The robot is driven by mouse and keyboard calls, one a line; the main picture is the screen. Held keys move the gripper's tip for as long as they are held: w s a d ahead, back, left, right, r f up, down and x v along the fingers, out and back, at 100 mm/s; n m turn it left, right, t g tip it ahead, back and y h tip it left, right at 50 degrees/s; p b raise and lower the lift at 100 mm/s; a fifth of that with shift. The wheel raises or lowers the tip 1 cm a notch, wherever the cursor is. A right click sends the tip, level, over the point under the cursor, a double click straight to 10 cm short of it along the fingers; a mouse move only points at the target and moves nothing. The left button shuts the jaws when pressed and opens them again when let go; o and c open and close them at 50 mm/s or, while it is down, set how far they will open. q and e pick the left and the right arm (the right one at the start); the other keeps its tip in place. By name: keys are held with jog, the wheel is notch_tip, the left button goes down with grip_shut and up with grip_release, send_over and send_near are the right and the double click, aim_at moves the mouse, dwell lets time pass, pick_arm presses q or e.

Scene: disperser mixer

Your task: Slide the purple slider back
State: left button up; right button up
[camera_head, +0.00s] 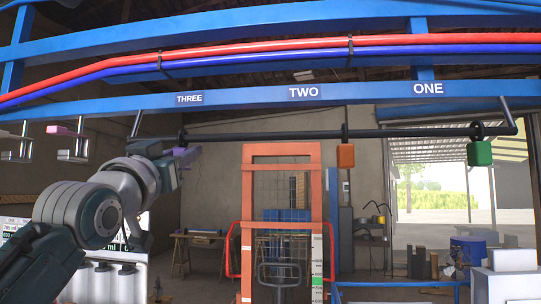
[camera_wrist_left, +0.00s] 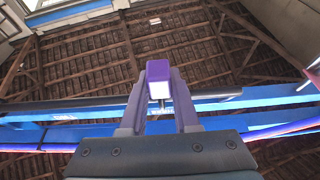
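The purple slider shows in the left wrist view as a purple block (camera_wrist_left: 158,71) between the fingertips of my left gripper (camera_wrist_left: 158,84). The two fingers lie against its sides with no clear gap, so the gripper looks shut on it. In the head view my left gripper (camera_head: 178,158) is raised at the left end of the dark horizontal rail (camera_head: 260,134), below the sign THREE (camera_head: 189,99). Only a little purple shows there, and the gripper hides most of the slider. My right gripper is not in view.
An orange slider (camera_head: 345,155) hangs on the rail below TWO (camera_head: 303,92), and a green slider (camera_head: 479,153) hangs below ONE (camera_head: 428,88). A pink-purple handle (camera_head: 62,130) hangs at far left. An orange frame (camera_head: 247,190) stands below the rail.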

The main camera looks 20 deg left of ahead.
pick_arm(q)
grip_shut()
dwell(0.9)
